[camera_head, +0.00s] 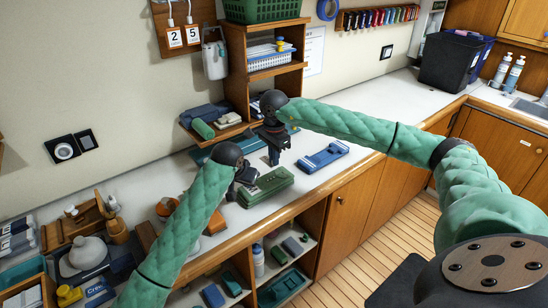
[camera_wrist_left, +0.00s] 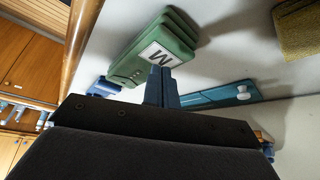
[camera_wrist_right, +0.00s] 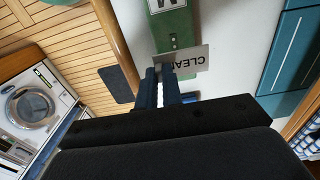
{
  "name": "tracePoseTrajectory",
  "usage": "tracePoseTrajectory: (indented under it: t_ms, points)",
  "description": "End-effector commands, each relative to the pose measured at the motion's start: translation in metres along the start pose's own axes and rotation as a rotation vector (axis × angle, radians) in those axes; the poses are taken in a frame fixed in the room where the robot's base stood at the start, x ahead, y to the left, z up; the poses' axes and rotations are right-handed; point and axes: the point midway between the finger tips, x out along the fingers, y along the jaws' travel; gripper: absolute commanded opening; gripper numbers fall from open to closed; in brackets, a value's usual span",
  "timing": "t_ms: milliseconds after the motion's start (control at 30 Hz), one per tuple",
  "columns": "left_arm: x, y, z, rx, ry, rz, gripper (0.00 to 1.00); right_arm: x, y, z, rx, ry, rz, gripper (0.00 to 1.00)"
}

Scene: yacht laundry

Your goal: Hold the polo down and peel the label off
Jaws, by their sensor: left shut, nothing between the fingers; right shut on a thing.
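The green folded polo (camera_head: 266,186) lies flat on the counter; a white patch with a black M (camera_wrist_left: 157,55) shows on it in the left wrist view. My left gripper (camera_head: 244,179) is shut and empty, its fingertips over the polo's edge near the M; whether they press on it I cannot tell. My right gripper (camera_head: 274,158) is above the polo's far side. In the right wrist view it is shut on a pale label (camera_wrist_right: 194,60) reading CLEAN. The label overlaps the polo in that view; whether it still touches the polo is unclear.
A blue folded garment (camera_head: 322,156) lies to the right on the counter (camera_head: 362,128). A wooden shelf unit (camera_head: 268,80) stands behind, with folded items at its foot. The counter farther right is clear up to a black bin (camera_head: 450,62).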

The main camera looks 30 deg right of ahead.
Motion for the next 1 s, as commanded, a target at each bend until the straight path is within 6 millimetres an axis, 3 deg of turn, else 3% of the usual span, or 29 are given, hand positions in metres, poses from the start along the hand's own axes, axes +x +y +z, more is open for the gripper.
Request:
tracePoseTrajectory:
  t_ms: [433, 1000]
  points:
    - [-0.025, 0.001, -0.014, 0.001, 0.003, 0.001, 0.00, 0.000, 0.000, 0.000, 0.000, 0.000, 0.000, 0.00]
    - [-0.036, 0.000, -0.016, 0.001, 0.003, 0.000, 0.00, 0.000, 0.000, 0.000, 0.000, 0.000, 0.000, 0.00]
